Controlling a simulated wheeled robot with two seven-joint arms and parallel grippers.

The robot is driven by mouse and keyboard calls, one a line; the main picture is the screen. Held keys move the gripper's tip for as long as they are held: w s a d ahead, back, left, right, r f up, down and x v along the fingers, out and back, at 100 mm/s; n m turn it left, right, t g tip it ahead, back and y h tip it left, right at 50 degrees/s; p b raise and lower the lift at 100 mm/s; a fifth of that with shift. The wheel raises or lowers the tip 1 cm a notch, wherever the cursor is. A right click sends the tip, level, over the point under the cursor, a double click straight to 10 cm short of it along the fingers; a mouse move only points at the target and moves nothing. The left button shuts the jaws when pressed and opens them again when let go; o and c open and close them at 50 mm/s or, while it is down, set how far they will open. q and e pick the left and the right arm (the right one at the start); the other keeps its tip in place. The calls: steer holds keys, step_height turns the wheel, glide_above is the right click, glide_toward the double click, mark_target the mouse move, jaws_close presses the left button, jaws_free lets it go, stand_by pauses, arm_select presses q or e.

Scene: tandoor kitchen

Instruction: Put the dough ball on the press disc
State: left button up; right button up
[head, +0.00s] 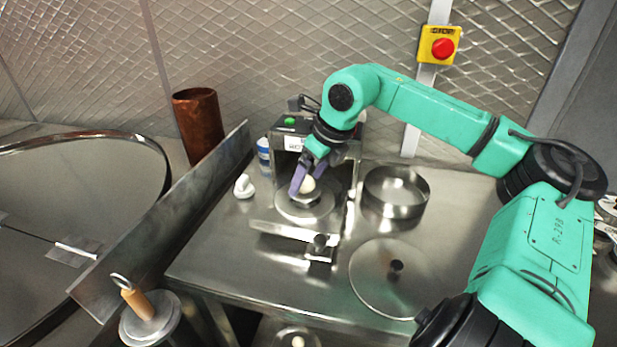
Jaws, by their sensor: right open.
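The pale dough ball (308,184) is over the round press disc (322,209) and looks to be resting on it, though the exact contact is hidden. My right gripper (303,186) points down at the disc with its purple fingers open around the ball. The fingers partly cover the ball. The press (290,143) is a steel unit with a green button, behind the disc. My left gripper is not in view.
A round steel pan (396,191) stands right of the press, and a flat lid (389,278) with a black knob lies in front. A press handle bar (288,231) crosses before the disc. A small white object (244,186) sits left. A copper cylinder (198,127) stands behind a slanted metal plate.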

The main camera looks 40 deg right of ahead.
steer(key=v, duration=1.1)
steer(key=shift+s+r+b, duration=0.2)
steer(key=shift+r+b, duration=0.15)
steer(key=shift+b, duration=0.05)
